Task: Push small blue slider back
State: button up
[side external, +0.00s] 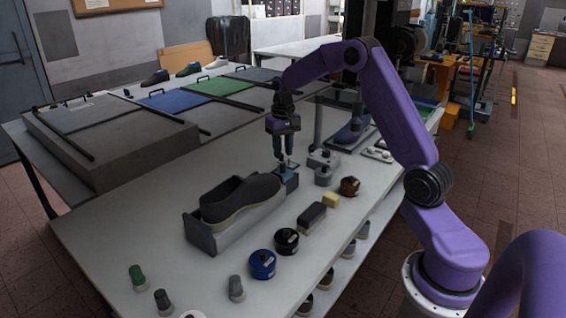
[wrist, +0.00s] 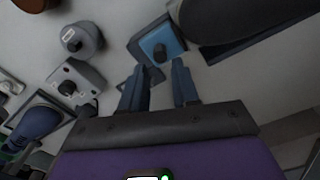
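The small blue slider (wrist: 172,38) is a blue block with a dark round knob on top, at the top middle of the wrist view. In the side view the slider (side external: 289,182) sits at the far end of the grey shoe holder (side external: 215,238), partly hidden by my fingers. My gripper (wrist: 160,82) points down, with its two fingers apart and nothing between them. In the side view the gripper (side external: 283,162) is right at the slider, its fingertips at or just above it. I cannot tell whether they touch it.
A dark shoe (side external: 238,200) rests in the holder. Round tins (side external: 262,264), a black brush (side external: 312,217) and a yellow block (side external: 330,200) lie to the right. Grey fixtures with knobs (side external: 323,160) stand close beyond the gripper. The white table (side external: 120,225) is mostly clear at left.

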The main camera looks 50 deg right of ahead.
aim_at(283, 164)
jog(key=shift+f, duration=2.45)
